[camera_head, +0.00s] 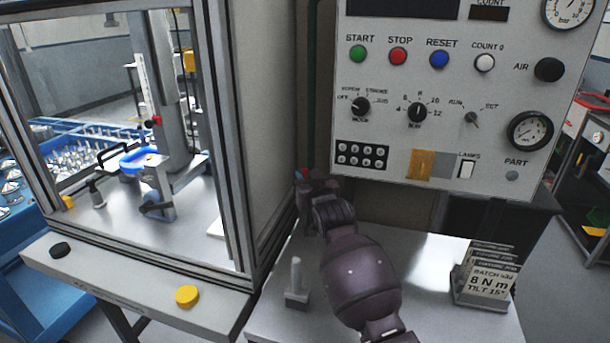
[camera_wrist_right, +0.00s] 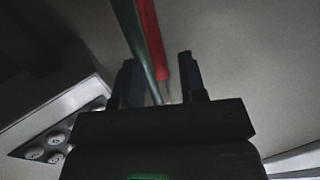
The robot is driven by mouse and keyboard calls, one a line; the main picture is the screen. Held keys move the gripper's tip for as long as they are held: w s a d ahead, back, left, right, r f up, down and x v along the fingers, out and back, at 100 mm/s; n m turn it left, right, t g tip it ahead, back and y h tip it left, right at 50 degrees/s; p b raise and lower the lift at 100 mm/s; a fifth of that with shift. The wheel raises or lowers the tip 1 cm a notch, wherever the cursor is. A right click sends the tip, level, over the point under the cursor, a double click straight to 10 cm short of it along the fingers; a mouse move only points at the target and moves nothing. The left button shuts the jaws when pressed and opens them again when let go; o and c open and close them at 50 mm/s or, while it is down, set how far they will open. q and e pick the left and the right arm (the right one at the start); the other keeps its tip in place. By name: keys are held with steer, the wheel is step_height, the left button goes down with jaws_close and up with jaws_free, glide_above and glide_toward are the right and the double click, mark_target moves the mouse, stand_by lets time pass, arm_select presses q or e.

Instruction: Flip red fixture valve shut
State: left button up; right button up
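The red valve lever shows in the wrist view as a long red bar (camera_wrist_right: 151,40) alongside a dark green pipe (camera_wrist_right: 128,28). Its lower end lies between the two fingers of my right gripper (camera_wrist_right: 160,84). The fingers stand apart, with a gap visible beside the bar; I cannot tell whether either touches it. In the head view my right gripper (camera_head: 306,184) is behind the bench, low in the gap between the cabinet and the control panel. Only a small red bit of the lever (camera_head: 303,174) shows there, and the valve body is hidden. My left gripper is not in view.
The control panel (camera_head: 400,125) with buttons, knobs and gauges stands close right of my right arm. The glazed cabinet (camera_head: 272,110) is close on its left.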

steer(key=shift+x, duration=1.1)
jaws_close()
